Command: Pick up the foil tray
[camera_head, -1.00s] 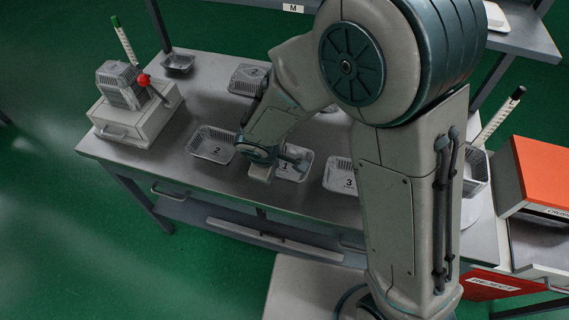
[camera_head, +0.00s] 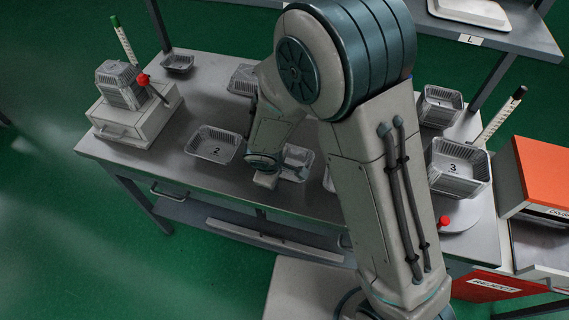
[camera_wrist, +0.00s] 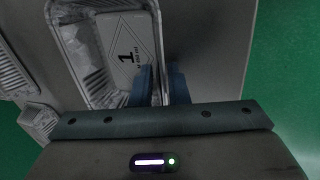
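The foil tray labelled 1 (camera_head: 304,155) lies on the grey table, partly hidden by my arm. In the wrist view this silver tray (camera_wrist: 85,50) fills the upper middle, its 1 label facing up. My gripper (camera_wrist: 161,85) is at the tray's right side wall, one blue finger inside the tray and the other outside. A gap shows between the fingers, with the wall between them; I see no clear grip. In the head view my gripper (camera_head: 290,170) is low at the tray's near side.
Tray 2 (camera_head: 214,158) lies to the left, and another tray (camera_head: 243,79) behind. Stacked trays labelled 3 (camera_head: 458,170) stand at the right, near a red knob (camera_head: 444,221). A grey box (camera_head: 136,115) bears more trays at the left. An orange-topped bin (camera_head: 545,165) is far right.

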